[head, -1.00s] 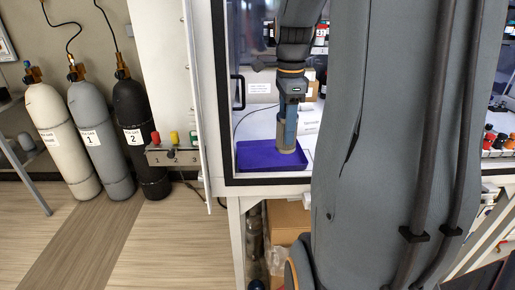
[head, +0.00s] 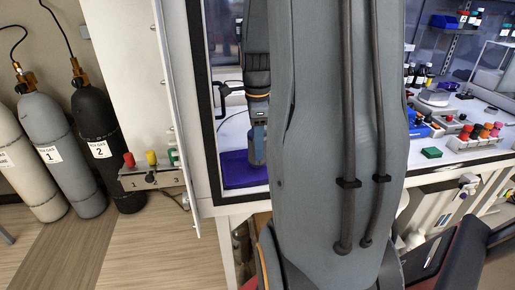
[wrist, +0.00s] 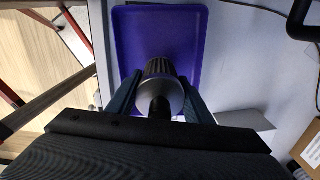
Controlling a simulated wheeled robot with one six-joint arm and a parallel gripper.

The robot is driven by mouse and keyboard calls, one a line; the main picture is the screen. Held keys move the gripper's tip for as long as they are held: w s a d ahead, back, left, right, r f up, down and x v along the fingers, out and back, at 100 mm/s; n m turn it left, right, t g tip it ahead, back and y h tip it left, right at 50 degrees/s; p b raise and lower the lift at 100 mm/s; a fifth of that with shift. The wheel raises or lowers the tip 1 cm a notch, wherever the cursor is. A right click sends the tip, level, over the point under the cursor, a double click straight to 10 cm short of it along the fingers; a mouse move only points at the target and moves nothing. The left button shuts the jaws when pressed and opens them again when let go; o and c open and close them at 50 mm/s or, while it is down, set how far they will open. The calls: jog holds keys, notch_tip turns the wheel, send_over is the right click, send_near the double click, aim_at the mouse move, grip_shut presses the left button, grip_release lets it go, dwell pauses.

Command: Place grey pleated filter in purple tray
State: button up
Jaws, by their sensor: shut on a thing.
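The grey pleated filter (wrist: 160,70) is upright between the two fingers of my gripper (wrist: 153,95) in the wrist view. My gripper (head: 257,143) is shut on it. The purple tray (wrist: 185,18) lies flat beyond the filter, which overlaps its middle in that view. Whether the filter touches the tray floor cannot be told. In the head view the purple tray (head: 240,172) lies at the front left of the cabinet's work surface. My arm hides its right part there and most of the filter.
The cabinet's frame post (head: 205,120) stands just left of the tray. Gas cylinders (head: 65,155) stand on the floor at left. A valve box (head: 152,178) is beside the cabinet. Bottles and small racks (head: 480,140) are on the bench at right.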

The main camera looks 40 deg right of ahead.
jog(key=shift+f, duration=1.1)
jog(key=shift+f, duration=0.2)
jog(key=o, duration=1.1)
jog(key=shift+o, duration=0.2)
jog(key=shift+r, duration=0.1)
notch_tip(320, 180, up, 12)
jog(key=b, duration=0.2)
jog(key=shift+r+b, duration=0.1)
jog(key=shift+b, duration=0.3)
jog(key=shift+s, duration=0.1)
